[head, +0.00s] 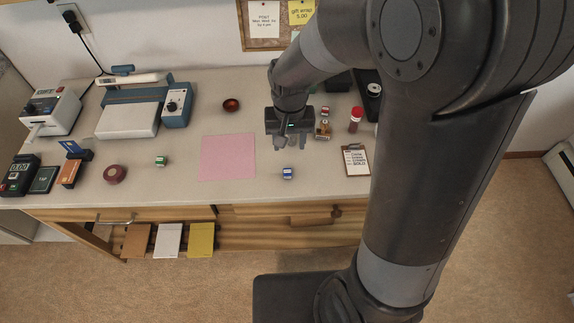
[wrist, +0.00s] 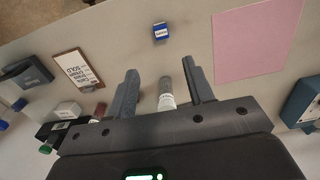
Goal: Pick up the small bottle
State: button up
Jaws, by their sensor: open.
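A small bottle (wrist: 166,94) with a grey top and a white label shows between the two fingers in the wrist view, closer to the right finger. My gripper (wrist: 160,72) is open around its line of sight, and I see no finger clearly touching it. In the head view my gripper (head: 290,141) points down over the counter, right of the pink sheet. It hides that bottle there. A red-capped bottle (head: 355,120) stands farther right in the head view.
A blue and white box (head: 288,173) sits in front of my gripper, and a clipboard (head: 356,160) lies to the right. Small boxes (head: 323,127) stand close at the gripper's right. The pink sheet (head: 228,157) lies flat at the left. The counter's front edge is near.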

aim_at(287, 169)
jog(key=shift+a+f, duration=0.15)
jog(key=shift+f, duration=2.65)
jog(key=shift+a+f, duration=0.1)
jog(key=shift+f, duration=2.65)
jog(key=shift+c, duration=0.6)
grip_shut()
